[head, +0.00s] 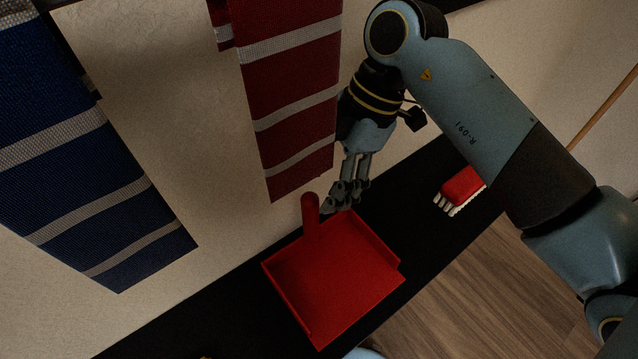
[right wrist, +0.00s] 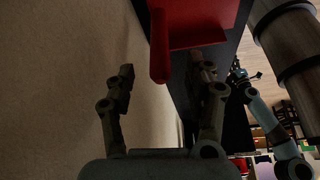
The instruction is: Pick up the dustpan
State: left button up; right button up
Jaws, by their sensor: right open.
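The red dustpan (head: 335,278) lies on a black shelf, its pan open toward the lower right. Its round handle (head: 310,214) sticks up at the pan's back edge. My right gripper (head: 342,197) is just right of and behind the handle in the head view, with its fingers pointing down. In the right wrist view, the gripper (right wrist: 166,78) is open and the handle (right wrist: 159,48) shows ahead, its end between the fingertips. I cannot tell whether a finger touches it. The gripper holds nothing.
A red brush (head: 462,187) with white bristles lies on the black shelf (head: 415,190) to the right. A red striped towel (head: 290,95) and a blue striped towel (head: 90,170) hang on the pale wall, the red one close to my right gripper. Wooden floor (head: 480,290) lies beyond the shelf edge.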

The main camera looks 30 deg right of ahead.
aim_at(311, 216)
jog(key=b+x, duration=0.1)
jog(key=x, duration=0.7)
jog(key=shift+d+f, duration=0.1)
jog(key=shift+f, duration=0.1)
pick_arm(q)
jog(key=shift+s+f, duration=0.15)
jog(key=shift+f, duration=0.65)
pick_arm(e)
jog(key=shift+c, duration=0.4)
jog(key=shift+c, duration=1.1)
pick_arm(q)
jog(key=shift+s, duration=0.25)
pick_arm(e)
grip_shut()
